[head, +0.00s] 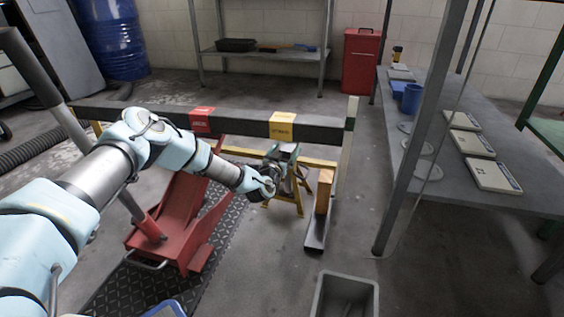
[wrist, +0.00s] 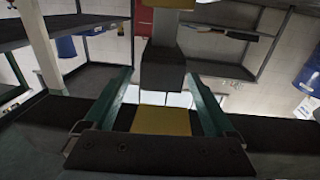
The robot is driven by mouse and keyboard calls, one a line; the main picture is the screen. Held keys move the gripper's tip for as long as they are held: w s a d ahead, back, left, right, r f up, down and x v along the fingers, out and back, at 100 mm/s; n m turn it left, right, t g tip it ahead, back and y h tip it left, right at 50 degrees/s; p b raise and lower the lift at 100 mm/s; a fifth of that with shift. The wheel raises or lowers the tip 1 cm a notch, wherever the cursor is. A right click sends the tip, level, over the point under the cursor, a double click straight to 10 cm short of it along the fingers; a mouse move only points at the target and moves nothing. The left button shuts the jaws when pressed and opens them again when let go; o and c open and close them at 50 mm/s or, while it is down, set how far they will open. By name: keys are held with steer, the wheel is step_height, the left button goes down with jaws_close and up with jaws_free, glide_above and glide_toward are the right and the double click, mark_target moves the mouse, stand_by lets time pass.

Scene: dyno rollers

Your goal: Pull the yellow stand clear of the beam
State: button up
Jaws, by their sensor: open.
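The yellow stand (head: 299,203) is on the floor under the dark beam (head: 236,122), partly hidden by my gripper. My gripper (head: 287,153) is at the top of the stand, just below the beam and its yellow label (head: 282,126). The wrist view looks upside down. There, the green fingers of my gripper (wrist: 158,74) are apart, on either side of the stand's dark top block and grey post (wrist: 165,38). I cannot tell whether block and beam touch.
A red jack (head: 180,215) stands left of my gripper. A wooden block (head: 324,190) on a metal foot (head: 316,235) stands just to the right. A grey bin (head: 345,290) is in front. A table (head: 470,205) with scales is at right.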

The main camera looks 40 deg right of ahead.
mark_target(290, 147)
steer(key=shift+b+x, duration=0.65)
steer(key=shift+x, duration=1.35)
jaws_close()
